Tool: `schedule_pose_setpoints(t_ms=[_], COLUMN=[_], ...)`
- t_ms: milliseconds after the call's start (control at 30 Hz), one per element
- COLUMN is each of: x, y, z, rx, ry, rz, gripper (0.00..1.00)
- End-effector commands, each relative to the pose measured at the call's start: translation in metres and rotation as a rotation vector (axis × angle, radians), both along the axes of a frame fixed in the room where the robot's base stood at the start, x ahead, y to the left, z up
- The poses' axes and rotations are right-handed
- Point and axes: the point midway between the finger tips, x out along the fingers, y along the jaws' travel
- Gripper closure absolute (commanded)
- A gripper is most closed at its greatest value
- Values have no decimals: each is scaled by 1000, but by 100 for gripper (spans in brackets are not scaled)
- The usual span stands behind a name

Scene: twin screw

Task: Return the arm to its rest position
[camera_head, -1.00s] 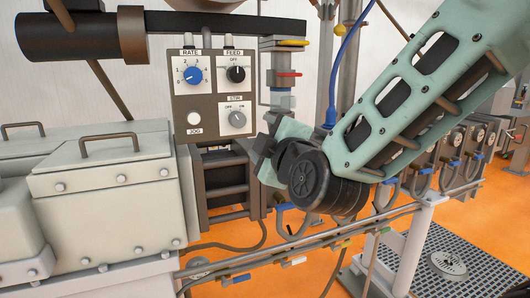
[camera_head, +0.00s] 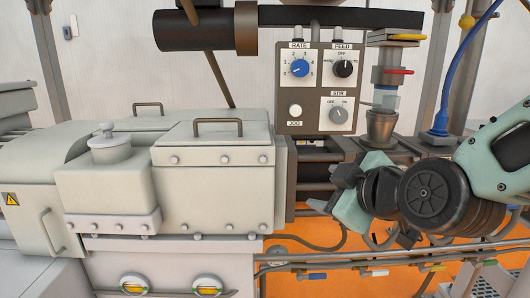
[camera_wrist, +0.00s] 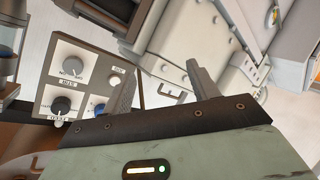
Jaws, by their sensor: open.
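My gripper (camera_head: 322,192) is at the right of the head view, below the control panel (camera_head: 312,88) and pointing left. In the wrist view its two fingers (camera_wrist: 160,82) stand wide apart with nothing between them. The gripper is apart from the panel's knobs. My arm's black round joint and pale green link fill the lower right of the head view. The panel carries a blue RATE knob (camera_head: 299,68), a black FEED knob (camera_head: 343,68), a grey STIR knob (camera_head: 339,114) and a white JOG button (camera_head: 295,111). The panel shows tilted in the wrist view (camera_wrist: 88,62).
A pale machine housing (camera_head: 220,145) with handles fills the left and centre. A glass-sided feeder (camera_head: 387,98) with a red lever stands right of the panel. A blue hose (camera_head: 465,60) hangs at the right. A pipe rail with coloured valves (camera_head: 375,272) runs below my gripper.

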Motion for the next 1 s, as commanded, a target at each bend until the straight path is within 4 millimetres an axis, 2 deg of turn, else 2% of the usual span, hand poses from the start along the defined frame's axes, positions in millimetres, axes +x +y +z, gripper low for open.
schedule_pose_setpoints(t_ms=[100, 233, 400, 500, 600, 700, 1000], x=[-40, -95, -162, -188, -204, -211, -212], y=[22, 30, 13, -2, -13, -18, -19], z=[-39, -77, -108, -116, -118, -119, -119], rx=[76, 87, 4, -56, -101, -124, -126], ry=[290, 620, 961, 1079, 1142, 1166, 1170], rz=[50, 25, -124, -227, -300, -334, -339], gripper=[41, 41, 41, 41, 41, 41, 41])
